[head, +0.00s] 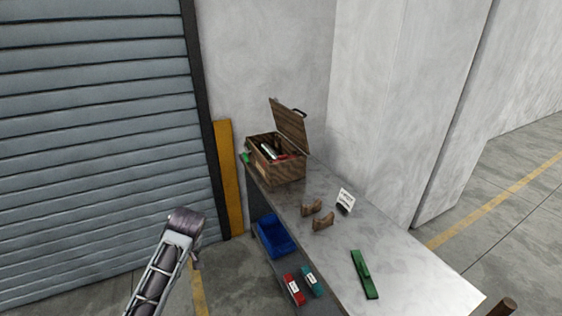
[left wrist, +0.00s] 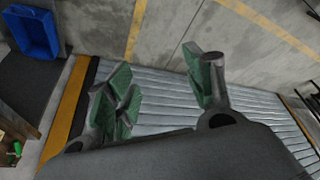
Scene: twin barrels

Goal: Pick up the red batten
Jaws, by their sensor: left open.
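I cannot make out a red batten with certainty. A small red thing (head: 283,157) shows in the open wooden box (head: 283,178) at the table's far end, partly hidden by the box wall. A red item with a white label (head: 293,288) lies low beside the table. A green batten (head: 365,274) lies on the near part of the table. My right gripper is not in view.
The grey table (head: 400,265) also bears two brown blocks (head: 322,221) and a white sign (head: 346,199). A blue bin (head: 274,236) and a teal labelled item (head: 312,281) are low beside it. A yellow post (head: 229,180) and shutter (head: 95,130) stand left.

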